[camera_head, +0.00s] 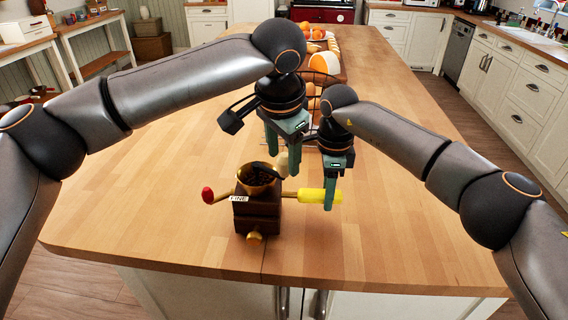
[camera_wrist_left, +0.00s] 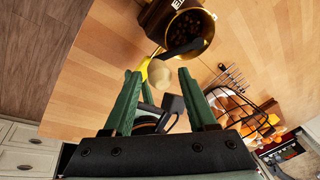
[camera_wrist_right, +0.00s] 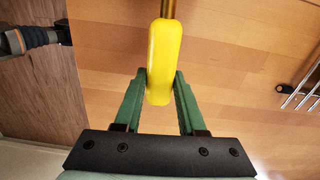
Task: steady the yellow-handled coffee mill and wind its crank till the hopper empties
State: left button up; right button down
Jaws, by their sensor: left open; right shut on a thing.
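The coffee mill is a dark wooden box (camera_head: 257,217) with a "FINE" label and a brass hopper (camera_head: 257,181) holding dark beans. Its yellow handle (camera_head: 310,195) sticks out to the right on a brass rod. My right gripper (camera_wrist_right: 160,78) is shut on this handle, with one finger on each side. A black crank arm (camera_wrist_left: 183,49) crosses the hopper and ends in a cream knob (camera_wrist_left: 161,77). My left gripper (camera_wrist_left: 159,72) is open behind the mill, and the knob shows between its fingertips; contact cannot be told. In the head view my left gripper (camera_head: 282,152) partly hides the knob.
A red knob (camera_head: 207,194) on a brass arm sticks out left of the mill, and a brass knob (camera_head: 254,238) at its front. A wire rack with bread and oranges (camera_head: 316,34) stand behind the grippers. The worktop (camera_head: 130,200) to the left is clear.

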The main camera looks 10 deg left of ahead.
pick_arm(q)
jog(key=shift+x, duration=1.2)
jog(key=shift+w, duration=0.1)
grip_shut()
